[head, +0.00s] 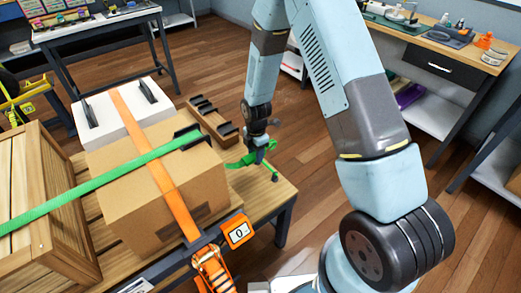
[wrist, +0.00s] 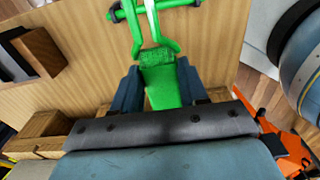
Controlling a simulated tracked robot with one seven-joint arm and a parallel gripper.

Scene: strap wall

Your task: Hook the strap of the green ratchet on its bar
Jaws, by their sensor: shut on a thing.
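My gripper (head: 261,150) is over the right end of the wooden pallet table, beyond the cardboard box. In the wrist view my gripper (wrist: 160,82) is shut on the green strap end (wrist: 166,95), with a finger on each side. A green wire hook (wrist: 138,38) extends from the strap, away from the gripper. At the top of that view the hook meets a green crosspiece (wrist: 180,3), which appears to be the bar; I cannot tell whether it is hooked. The green strap (head: 100,182) crosses the box. The green ratchet is not clearly seen.
The cardboard box (head: 145,205) has a black corner guard (head: 187,137) under the green strap. An orange strap (head: 160,165) runs down to an orange ratchet (head: 213,270) beside a display reading 0 (head: 238,232). A wooden crate (head: 45,205) and a white box (head: 112,112) stand near.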

